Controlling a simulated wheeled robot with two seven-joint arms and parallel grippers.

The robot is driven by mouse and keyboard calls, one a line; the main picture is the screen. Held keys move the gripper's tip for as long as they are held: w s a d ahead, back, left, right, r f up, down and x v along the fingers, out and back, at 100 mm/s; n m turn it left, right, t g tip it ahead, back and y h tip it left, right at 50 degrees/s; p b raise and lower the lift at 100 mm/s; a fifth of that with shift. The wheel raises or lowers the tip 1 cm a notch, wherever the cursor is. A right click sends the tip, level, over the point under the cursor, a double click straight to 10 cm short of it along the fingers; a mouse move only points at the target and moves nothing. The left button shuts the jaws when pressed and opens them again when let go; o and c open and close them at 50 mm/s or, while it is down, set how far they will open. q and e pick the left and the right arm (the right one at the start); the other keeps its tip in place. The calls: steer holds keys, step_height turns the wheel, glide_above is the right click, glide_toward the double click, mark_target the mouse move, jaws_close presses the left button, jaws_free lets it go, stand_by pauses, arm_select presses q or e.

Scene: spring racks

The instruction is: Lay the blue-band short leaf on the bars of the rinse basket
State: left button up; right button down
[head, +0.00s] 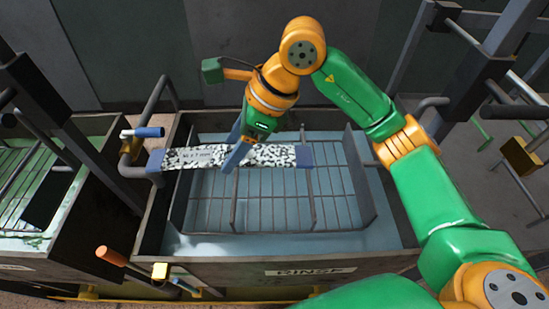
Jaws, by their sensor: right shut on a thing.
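The blue-band short leaf (273,155) is a flat strip with a black-and-white speckled face, dark lettering on its left part and a blue band at each end. My right gripper (236,156) is shut on it near its middle, reaching down from above. The leaf lies crosswise over the back part of the rinse basket (327,212), its left end over the tank's left rim. I cannot tell whether it touches the bars. The basket has thin dark bars and raised side rails, and sits in the tank labelled RINSE (310,271). My left gripper is not in view.
Another tank with a green rack (20,180) stands at the left. A blue-handled valve (143,132) stands at the rinse tank's left rim, and an orange handle (111,256) is at its front left. Posts rise on both sides. The basket's front bars are clear.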

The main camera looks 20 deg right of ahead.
steer(key=w+d+f+p, duration=0.1)
steer(key=d+f, duration=0.2)
steer(key=w+d+f+p, duration=0.1)
steer(key=d+f+p, duration=0.1)
steer(key=d+f, duration=0.1)
steer(key=w+d+f+p, duration=0.1)
steer(key=d+f, duration=0.2)
steer(key=f, duration=0.1)
steer(key=shift+w+d+f, duration=0.15)
steer(key=shift+w+f, duration=0.1)
steer(key=shift+f, duration=0.15)
steer(key=shift+f+b, duration=0.3)
steer(key=shift+f, duration=0.2)
